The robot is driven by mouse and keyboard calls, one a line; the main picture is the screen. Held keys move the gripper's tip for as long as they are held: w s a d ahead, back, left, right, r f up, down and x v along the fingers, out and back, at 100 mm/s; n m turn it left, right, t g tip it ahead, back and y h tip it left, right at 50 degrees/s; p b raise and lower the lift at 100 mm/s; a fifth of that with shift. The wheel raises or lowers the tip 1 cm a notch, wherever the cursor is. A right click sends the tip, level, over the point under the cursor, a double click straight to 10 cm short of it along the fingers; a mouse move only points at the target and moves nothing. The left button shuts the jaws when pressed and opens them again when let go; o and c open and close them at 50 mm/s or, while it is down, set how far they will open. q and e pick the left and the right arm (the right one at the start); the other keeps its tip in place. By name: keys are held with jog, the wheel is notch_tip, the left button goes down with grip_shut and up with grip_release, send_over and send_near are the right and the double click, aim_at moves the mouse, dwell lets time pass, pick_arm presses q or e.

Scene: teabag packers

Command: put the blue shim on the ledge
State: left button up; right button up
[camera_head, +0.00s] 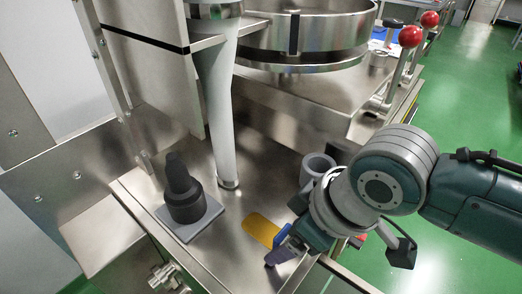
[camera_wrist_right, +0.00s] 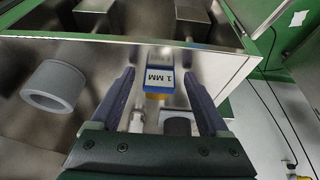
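The blue shim (camera_wrist_right: 157,80) carries a white "1 MM" label and shows between my right gripper's fingers in the right wrist view. A small blue part of it (camera_head: 283,233) shows beside the fingers in the head view. My right gripper (camera_wrist_right: 158,72) is open, with a visible gap between the shim and each finger. In the head view the right gripper (camera_head: 281,246) is low over the front right of the steel table. I cannot tell which surface is the ledge. My left gripper is not in view.
A yellow shim (camera_head: 260,229) lies beside the blue one. A grey hollow cylinder (camera_head: 318,166) stands behind the gripper. A black stepped part (camera_head: 183,190) sits on a grey pad (camera_head: 212,217) at left. A pale vertical tube (camera_head: 219,120) rises behind. Bare steel (camera_head: 235,262) lies in front.

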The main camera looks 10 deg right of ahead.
jog(key=shift+s+d+r+p, duration=0.1)
jog(key=shift+r+p, duration=0.2)
jog(key=shift+r, duration=0.3)
jog(key=p+v, duration=0.3)
jog(key=v, duration=0.7)
jog(key=s+d+m+h, duration=0.1)
jog(key=s+d+m, duration=0.1)
jog(key=s, duration=0.4)
jog(key=s+d+r+m+h, duration=0.1)
jog(key=s+d+m, duration=0.2)
jog(key=s, duration=0.4)
jog(key=shift+s+d+r+m+h, duration=0.15)
jog(key=shift+d+r+m+h, duration=0.1)
jog(key=shift+d+m+h, duration=0.05)
jog(key=shift+s, duration=0.1)
